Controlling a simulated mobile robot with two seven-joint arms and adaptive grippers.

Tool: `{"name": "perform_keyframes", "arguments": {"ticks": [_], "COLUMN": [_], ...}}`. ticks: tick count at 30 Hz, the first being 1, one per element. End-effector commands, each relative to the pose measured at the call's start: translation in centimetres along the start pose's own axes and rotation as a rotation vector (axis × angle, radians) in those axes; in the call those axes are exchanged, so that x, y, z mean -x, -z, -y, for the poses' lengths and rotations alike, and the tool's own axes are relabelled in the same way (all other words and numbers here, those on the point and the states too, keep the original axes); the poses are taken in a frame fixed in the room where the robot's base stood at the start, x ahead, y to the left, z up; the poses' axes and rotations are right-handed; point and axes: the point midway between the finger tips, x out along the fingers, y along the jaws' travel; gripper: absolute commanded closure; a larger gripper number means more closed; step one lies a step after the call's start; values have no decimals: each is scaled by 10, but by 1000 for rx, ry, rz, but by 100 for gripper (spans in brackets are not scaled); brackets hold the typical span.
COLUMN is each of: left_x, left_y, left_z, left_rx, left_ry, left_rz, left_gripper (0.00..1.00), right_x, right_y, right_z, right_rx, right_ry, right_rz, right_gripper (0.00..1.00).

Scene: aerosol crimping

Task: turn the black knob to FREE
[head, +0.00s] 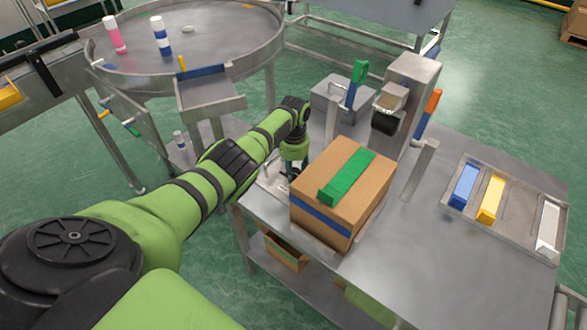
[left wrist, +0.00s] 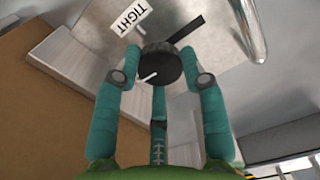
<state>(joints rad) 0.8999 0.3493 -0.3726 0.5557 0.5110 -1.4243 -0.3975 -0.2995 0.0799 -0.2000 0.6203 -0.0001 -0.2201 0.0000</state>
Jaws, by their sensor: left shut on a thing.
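A short white mark shows on the knob's rim. A white label reading TIGHT (left wrist: 130,17) lies beyond the knob, to its upper left. A black bar (left wrist: 186,27) reaches from beside the knob to the upper right. No FREE label is visible. My right gripper is not in view.
A cardboard box (head: 366,208) with a green strip stands close right of my left gripper. A tray (head: 513,215) with coloured blocks is at right. A round table (head: 205,40) is at upper left.

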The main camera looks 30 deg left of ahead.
Motion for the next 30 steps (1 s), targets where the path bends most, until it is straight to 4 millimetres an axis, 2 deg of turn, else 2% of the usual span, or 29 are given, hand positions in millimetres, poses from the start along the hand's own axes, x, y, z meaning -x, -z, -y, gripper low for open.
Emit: {"name": "perform_keyframes", "arguments": {"ticks": [1,6,7,8,9,22,26,30], "left_x": [6,6,6,6,6,7,21,49], "left_y": [7,7,7,7,7,3,4,4], "left_z": [1,1,1,1,1,1,1,1], "left_rx": [-3,-4,-4,-4,-4,-3,-4,-5], "left_ry": [7,7,7,7,7,4,5,6], "left_rz": [-21,-22,-22,-22,-21,-11,-13,-15], "left_gripper": [91,91,50,38,34,34,34,34], "right_x": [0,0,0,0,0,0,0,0], "right_y": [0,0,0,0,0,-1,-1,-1], "right_z": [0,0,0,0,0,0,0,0], "right_rx": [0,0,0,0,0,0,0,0], "right_ry": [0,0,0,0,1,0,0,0], "right_rz": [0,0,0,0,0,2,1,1], "right_gripper": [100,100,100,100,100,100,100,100]}}
